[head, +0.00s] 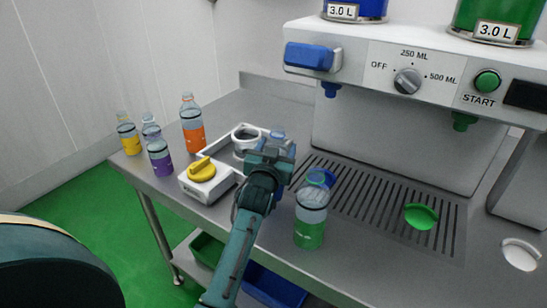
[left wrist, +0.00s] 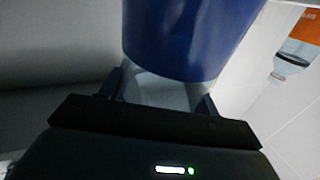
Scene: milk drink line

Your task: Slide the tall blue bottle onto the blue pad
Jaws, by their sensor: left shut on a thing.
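The tall blue bottle (head: 278,136) is mostly hidden behind my left gripper (head: 270,160) in the head view; its clear top shows above the fingers. In the left wrist view its blue label (left wrist: 190,38) fills the top middle, and the two fingers (left wrist: 165,98) of my left gripper are shut on the clear part beside the label. The blue pad (head: 326,175) lies on the grated tray to the right of the gripper, partly hidden by the green-labelled bottle. Whether the blue bottle touches the surface cannot be told. My right gripper is not in view.
A green-labelled bottle (head: 309,229) stands in front of the blue pad, close to the arm. A green pad (head: 421,216) lies on the grated tray (head: 375,205). A white fixture with a yellow knob (head: 201,169) and bottles with orange (head: 193,137), purple (head: 160,160) and yellow labels (head: 130,141) stand left.

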